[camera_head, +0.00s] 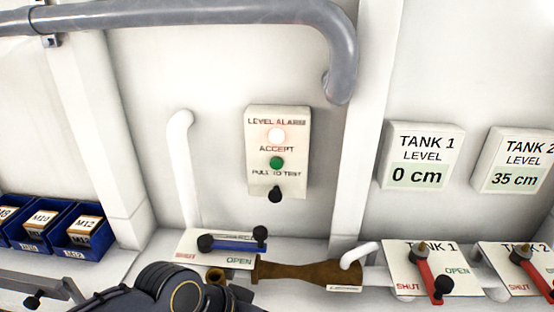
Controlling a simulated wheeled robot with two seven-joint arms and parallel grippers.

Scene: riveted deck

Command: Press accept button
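A pale alarm panel (300,180) is mounted on the white wall near the middle of the view. Its lamp (277,135), under the words LEVEL ALARM, glows whitish-red. The round green accept button (277,163) sits below the word ACCEPT and is unobstructed. A black knob (275,194) is below the words PULL TO TEST. One dark arm of mine shows at the bottom, left of centre, below the panel and apart from it. No gripper fingers show in this view.
A grey pipe (200,13) runs above the panel and bends down at its right. Below are a blue-handled valve (235,243), a brown pipe section (305,272) and red-handled valves (427,275). Tank level displays (423,157) hang right; blue bins (85,240) stand left.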

